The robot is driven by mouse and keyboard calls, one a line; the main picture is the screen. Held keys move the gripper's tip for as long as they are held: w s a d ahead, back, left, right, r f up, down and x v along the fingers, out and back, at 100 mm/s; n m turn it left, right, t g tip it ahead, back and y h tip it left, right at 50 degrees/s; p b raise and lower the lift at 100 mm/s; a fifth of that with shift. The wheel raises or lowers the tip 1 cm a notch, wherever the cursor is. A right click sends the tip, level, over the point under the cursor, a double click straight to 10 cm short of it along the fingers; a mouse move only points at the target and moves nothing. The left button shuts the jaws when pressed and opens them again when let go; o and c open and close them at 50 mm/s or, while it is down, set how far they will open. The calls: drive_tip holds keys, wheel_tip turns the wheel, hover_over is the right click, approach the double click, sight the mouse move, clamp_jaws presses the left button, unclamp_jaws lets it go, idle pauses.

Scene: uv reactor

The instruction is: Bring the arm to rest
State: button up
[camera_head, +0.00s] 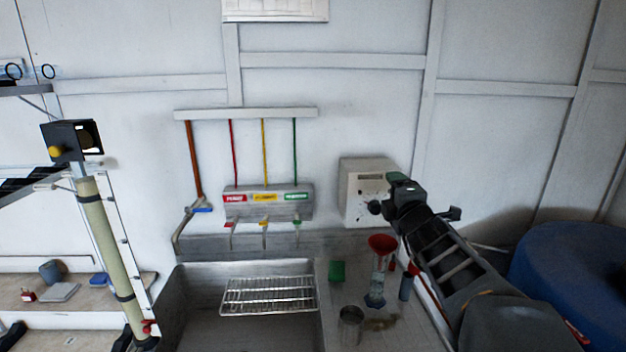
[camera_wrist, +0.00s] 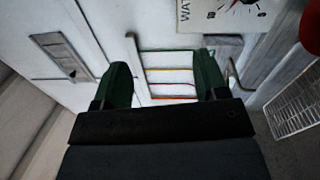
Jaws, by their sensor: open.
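My arm reaches in from the lower right of the head view, over the counter right of the sink. My gripper (camera_head: 392,200) is in front of the white wall box (camera_head: 366,190) with a dial. In the wrist view my gripper (camera_wrist: 160,85) shows two green fingers spread apart, with nothing between them. The wall with its coloured pipes (camera_wrist: 170,78) lies beyond the fingers. I cannot tell from the head view how far the gripper is from the box.
A red funnel (camera_head: 382,244) stands on a clear vessel below my gripper. A green block (camera_head: 337,271) and a metal cup (camera_head: 350,322) are on the counter. The sink holds a wire rack (camera_head: 268,295). A blue barrel (camera_head: 570,270) stands at right.

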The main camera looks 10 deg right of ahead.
drive_tip(key=s+a+f+n+g+y, duration=0.35)
drive_tip(key=a+f+n, duration=0.25)
drive_tip(key=n, duration=1)
drive_tip(key=s+a+f+n+g+y, duration=0.2)
drive_tip(key=a+f+n+g+y, duration=0.35)
drive_tip(key=n, duration=1.15)
drive_tip(key=s+a+f+n+g+h, duration=0.1)
drive_tip(key=s+f+n+g+h, duration=0.2)
drive_tip(key=n, duration=0.7)
drive_tip(key=s+a+f+n+g+h, duration=0.1)
drive_tip(key=s+f+n+h, duration=0.3)
drive_tip(key=s+f+n, duration=0.4)
drive_tip(key=s+n+g, duration=0.1)
drive_tip(key=s+n, duration=0.2)
drive_tip(key=shift+a+g, duration=0.4)
